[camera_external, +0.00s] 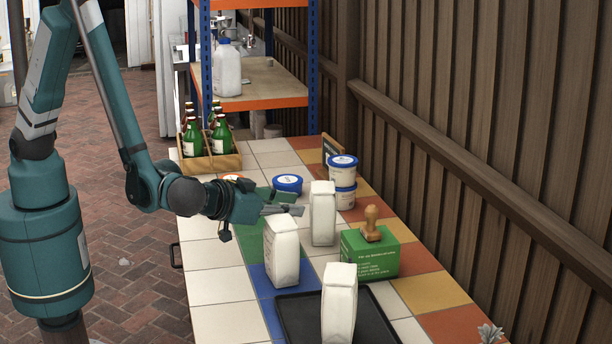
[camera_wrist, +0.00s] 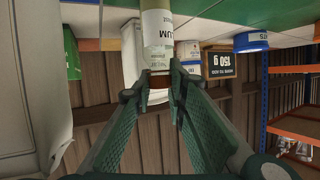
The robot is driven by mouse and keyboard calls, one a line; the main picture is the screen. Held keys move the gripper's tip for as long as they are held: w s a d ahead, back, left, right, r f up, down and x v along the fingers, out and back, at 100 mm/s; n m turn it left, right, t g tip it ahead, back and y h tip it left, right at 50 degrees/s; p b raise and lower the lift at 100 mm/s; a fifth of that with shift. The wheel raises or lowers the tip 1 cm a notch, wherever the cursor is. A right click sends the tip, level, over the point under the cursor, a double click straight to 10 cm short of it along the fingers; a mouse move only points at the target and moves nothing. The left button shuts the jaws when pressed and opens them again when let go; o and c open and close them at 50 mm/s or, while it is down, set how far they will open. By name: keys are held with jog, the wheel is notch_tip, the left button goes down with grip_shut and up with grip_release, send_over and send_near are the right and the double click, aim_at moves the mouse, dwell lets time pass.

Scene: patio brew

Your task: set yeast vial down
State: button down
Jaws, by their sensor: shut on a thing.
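My gripper (camera_external: 290,209) is over the tiled table, close to the upper end of a white bag and left of another white bag. In the wrist view my gripper (camera_wrist: 160,84) is shut on the yeast vial (camera_wrist: 157,30), which has a pale label with dark lettering and a brownish part between the fingertips. The wrist picture is inverted, with the tabletop (camera_wrist: 215,22) along its top.
White bags stand nearby (camera_external: 282,255), (camera_external: 322,213) and (camera_external: 339,303). A black tray (camera_external: 293,312) lies in front. A green box (camera_external: 370,258) bears a wooden stamp (camera_external: 371,225). Tubs (camera_external: 342,172) and a bottle crate (camera_external: 222,162) stand farther back. Left-front tiles are clear.

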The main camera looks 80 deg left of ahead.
jog(key=c, duration=2.3)
grip_release()
jog(key=shift+f, duration=0.1)
jog(key=shift+o, duration=0.2)
jog(key=shift+r, duration=0.2)
jog(key=p+v, duration=0.2)
jog(key=v, duration=1)
jog(key=shift+p, duration=0.3)
jog(key=shift+a, duration=0.15)
